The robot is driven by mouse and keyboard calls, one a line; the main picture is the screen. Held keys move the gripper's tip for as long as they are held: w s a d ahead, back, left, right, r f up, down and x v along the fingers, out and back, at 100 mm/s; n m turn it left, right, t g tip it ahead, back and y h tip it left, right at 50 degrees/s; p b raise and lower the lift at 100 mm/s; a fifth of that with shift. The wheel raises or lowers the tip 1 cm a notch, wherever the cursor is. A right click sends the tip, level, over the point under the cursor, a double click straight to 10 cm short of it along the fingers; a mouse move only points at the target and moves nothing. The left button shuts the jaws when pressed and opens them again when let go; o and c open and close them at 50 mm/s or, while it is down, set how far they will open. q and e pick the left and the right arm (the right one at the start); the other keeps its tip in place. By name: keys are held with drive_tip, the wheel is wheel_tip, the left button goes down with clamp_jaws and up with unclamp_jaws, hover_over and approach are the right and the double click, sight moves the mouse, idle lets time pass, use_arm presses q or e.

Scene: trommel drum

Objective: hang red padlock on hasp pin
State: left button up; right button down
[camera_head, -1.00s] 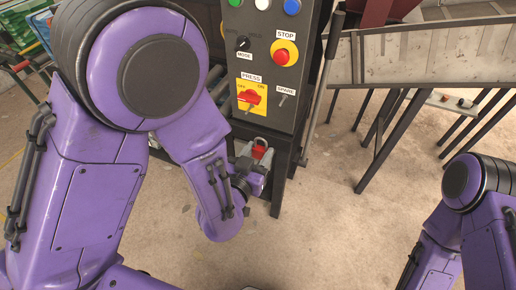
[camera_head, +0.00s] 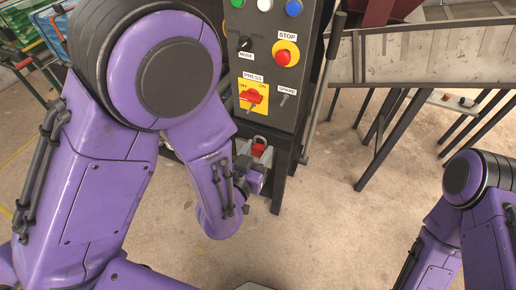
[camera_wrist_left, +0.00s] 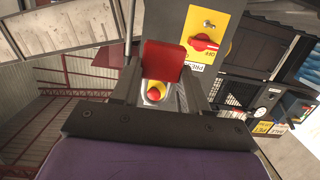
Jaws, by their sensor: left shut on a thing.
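A red padlock (camera_head: 258,149) is held by my left gripper (camera_head: 254,158), low in front of the control panel in the head view. Its grey shackle points up. In the left wrist view the red padlock body (camera_wrist_left: 163,62) stands between the two dark fingers of the left gripper (camera_wrist_left: 161,82), which is shut on it. The press switch (camera_head: 252,97) has a red handle on a yellow plate, above the padlock in the head view; it also shows in the left wrist view (camera_wrist_left: 205,43). My right gripper is out of view.
The dark control panel (camera_head: 270,70) carries a red stop button (camera_head: 284,56) on yellow, a mode knob (camera_head: 243,43) and a spare toggle (camera_head: 284,99). A long lever (camera_head: 319,100) stands along its right side. Open floor (camera_head: 320,220) lies to the right.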

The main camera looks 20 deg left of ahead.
use_arm(q)
drive_tip(key=shift+s+a+p, duration=0.15)
drive_tip(key=shift+s+p, duration=0.85)
drive_tip(key=shift+p, duration=0.35)
drive_tip(key=shift+s+a+p, duration=0.15)
drive_tip(key=shift+s+p, duration=0.75)
drive_tip(key=shift+s, duration=0.2)
drive_tip(key=p, duration=0.4)
approach(258, 152)
drive_tip(key=shift+s+a+f, duration=0.1)
drive_tip(key=shift+s+f, duration=0.25)
drive_tip(key=shift+s, duration=0.25)
